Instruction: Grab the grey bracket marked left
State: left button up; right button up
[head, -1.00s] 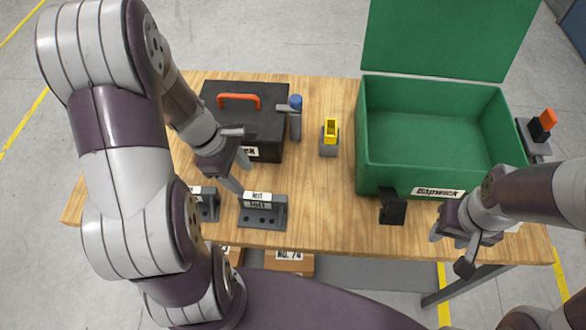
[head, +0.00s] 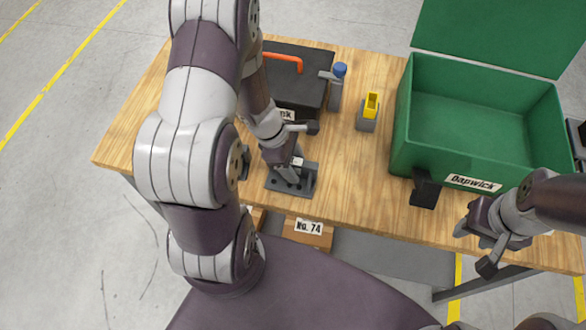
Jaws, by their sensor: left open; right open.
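A grey bracket (head: 304,184) stands near the front edge of the table, below the black toolbox. Only a scrap of its white label shows now, too covered to read. My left gripper (head: 300,152) is open over this bracket. One finger reaches down in front of its upright part, and I cannot tell whether it touches. A second grey bracket (head: 244,161) stands just to the left, mostly hidden behind my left arm. My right gripper (head: 478,248) is open and empty by the table's front edge, below the green box.
A black toolbox (head: 308,62) with an orange handle stands behind the brackets. A blue-capped item (head: 338,85) and a yellow piece in a grey holder (head: 368,112) stand right of it. An open green box (head: 402,130), labelled Dapwick, has a black block (head: 425,189) in front.

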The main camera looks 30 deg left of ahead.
pick_arm(q)
jog(key=shift+f, duration=0.2)
dwell(0.4)
grip_shut()
